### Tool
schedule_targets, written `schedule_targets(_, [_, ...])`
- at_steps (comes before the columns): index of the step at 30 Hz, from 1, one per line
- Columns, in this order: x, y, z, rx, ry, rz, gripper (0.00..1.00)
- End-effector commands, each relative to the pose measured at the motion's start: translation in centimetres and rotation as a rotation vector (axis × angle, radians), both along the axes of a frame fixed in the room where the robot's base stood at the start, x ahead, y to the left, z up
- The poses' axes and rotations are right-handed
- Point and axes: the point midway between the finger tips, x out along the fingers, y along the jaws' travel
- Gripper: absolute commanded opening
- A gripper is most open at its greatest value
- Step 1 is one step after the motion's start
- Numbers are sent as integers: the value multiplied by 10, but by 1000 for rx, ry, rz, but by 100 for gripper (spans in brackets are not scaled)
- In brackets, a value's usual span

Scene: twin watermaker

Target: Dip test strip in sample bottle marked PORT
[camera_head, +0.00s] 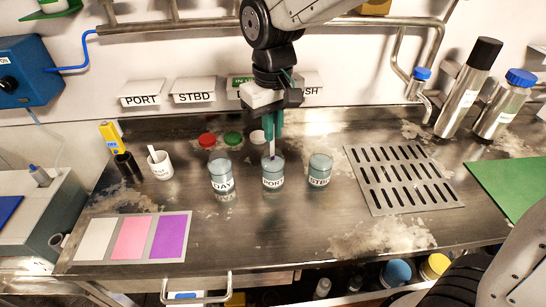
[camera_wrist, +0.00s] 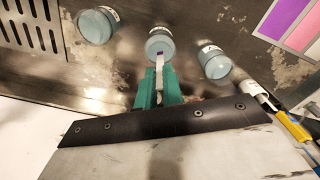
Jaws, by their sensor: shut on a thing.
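The sample bottle marked PORT (camera_head: 272,175) is the middle one of three clear bottles standing in a row on the metal counter. The DAY bottle (camera_head: 221,178) is to its left and the STBD bottle (camera_head: 319,172) to its right. My gripper (camera_head: 271,138) points down over the PORT bottle. Its green fingers are shut on a narrow white test strip (camera_wrist: 160,64) with a purple tip. In the wrist view the PORT bottle (camera_wrist: 162,41) lies just beyond the strip. The strip's tip shows at the bottle's mouth; I cannot tell whether it touches liquid.
A white cup (camera_head: 160,166) and a black holder (camera_head: 128,167) stand at left. Red (camera_head: 207,140) and green (camera_head: 233,138) caps lie behind the bottles. A colour card (camera_head: 131,238) lies front left. A slotted drain plate (camera_head: 402,179) is at right.

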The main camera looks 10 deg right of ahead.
Motion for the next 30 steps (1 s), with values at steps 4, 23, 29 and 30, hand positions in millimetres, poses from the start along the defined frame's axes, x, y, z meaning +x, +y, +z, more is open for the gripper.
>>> schedule_targets(4, [0,0,11,1,-2,0,0])
schedule_targets(23, [0,0,55,0,-1,0,0])
schedule_targets(29, [0,0,64,0,-1,0,0])
schedule_targets(30, [0,0,65,0,-1,0,0])
